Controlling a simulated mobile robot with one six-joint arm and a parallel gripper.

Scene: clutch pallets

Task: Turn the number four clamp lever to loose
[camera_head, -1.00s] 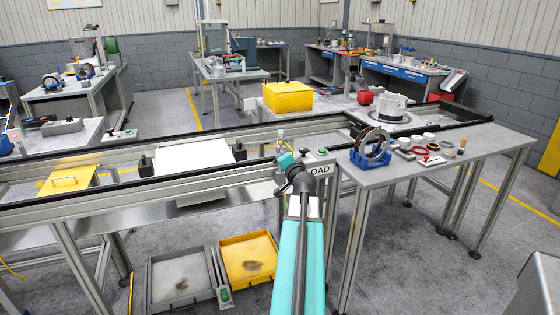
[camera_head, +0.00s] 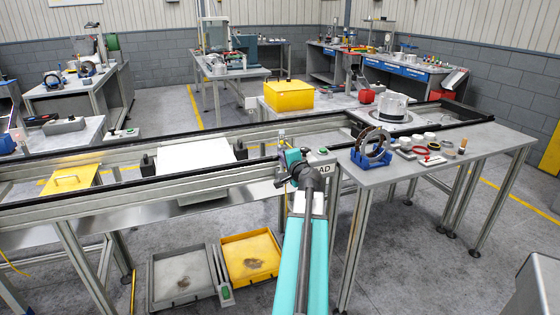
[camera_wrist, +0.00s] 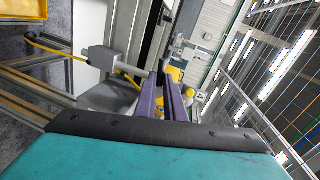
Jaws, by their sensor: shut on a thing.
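My gripper (camera_head: 282,176) is at the near rail of the conveyor, beside the LOAD sign. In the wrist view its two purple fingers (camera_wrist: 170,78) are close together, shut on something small. By its place this seems to be the clamp lever, but the fingers hide it and no number can be read.
A white plate (camera_head: 192,155) lies on the conveyor to the left. A table with a ring in a blue stand (camera_head: 366,160) is to the right. A yellow tray (camera_head: 250,258) and a grey tray (camera_head: 180,277) are below. A yellow hose (camera_wrist: 50,47) runs near the block.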

